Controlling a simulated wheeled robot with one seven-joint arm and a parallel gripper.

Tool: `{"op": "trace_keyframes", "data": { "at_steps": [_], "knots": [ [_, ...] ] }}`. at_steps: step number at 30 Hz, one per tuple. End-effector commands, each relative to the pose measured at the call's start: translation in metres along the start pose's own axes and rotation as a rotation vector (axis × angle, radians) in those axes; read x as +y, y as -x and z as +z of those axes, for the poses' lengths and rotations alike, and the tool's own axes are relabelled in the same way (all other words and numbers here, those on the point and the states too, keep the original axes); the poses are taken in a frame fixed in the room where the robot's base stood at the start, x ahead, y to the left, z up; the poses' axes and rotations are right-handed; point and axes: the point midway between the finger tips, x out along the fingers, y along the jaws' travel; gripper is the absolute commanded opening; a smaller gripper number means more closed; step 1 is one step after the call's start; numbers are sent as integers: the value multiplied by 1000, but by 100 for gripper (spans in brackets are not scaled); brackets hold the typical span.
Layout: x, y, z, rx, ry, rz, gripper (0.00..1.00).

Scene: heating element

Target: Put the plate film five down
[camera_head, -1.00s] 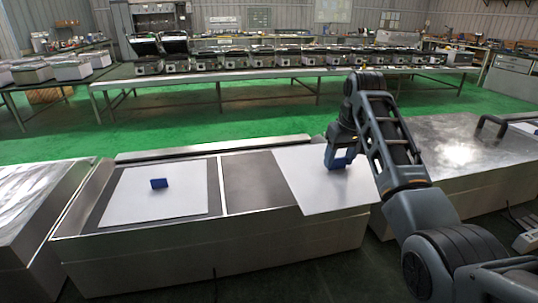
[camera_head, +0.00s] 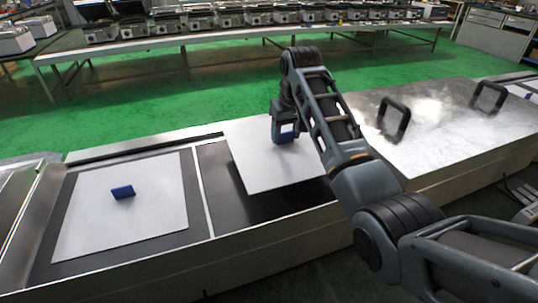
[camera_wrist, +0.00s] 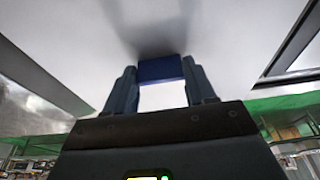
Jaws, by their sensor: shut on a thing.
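The held plate film (camera_head: 264,165) is a thin white sheet with a small blue handle (camera_wrist: 160,69). My gripper (camera_head: 285,134) is shut on that handle, with a finger on each side in the wrist view. The sheet is roughly level above the bare dark right bed (camera_head: 219,185) of the metal station. Its shadow falls on the bed along the near edge, so a gap shows there. Contact at the far edge cannot be told. Another white plate film (camera_head: 90,214) with a blue handle (camera_head: 122,192) lies on the left bed.
A pale strip (camera_head: 198,190) divides the two beds. To the right is a shiny metal lid (camera_head: 435,130) with black handles. A long table (camera_head: 200,32) with several devices stands behind, across the green floor.

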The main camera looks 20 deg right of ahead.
Motion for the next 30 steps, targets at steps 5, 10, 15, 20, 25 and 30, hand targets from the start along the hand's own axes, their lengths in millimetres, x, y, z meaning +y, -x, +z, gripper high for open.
{"op": "trace_keyframes", "data": {
  "at_steps": [5, 10, 15, 20, 25, 30],
  "knots": [
    [-33, -17, 9, 0, 2, 0, 23],
    [-47, -26, 13, 0, -1, 1, 23],
    [-48, -36, 16, -1, -1, 1, 23],
    [-48, -57, 22, -1, -1, 1, 23],
    [-48, -65, 24, 2, -1, 1, 23],
    [-48, -66, 24, 2, -1, 1, 23]
  ]
}}
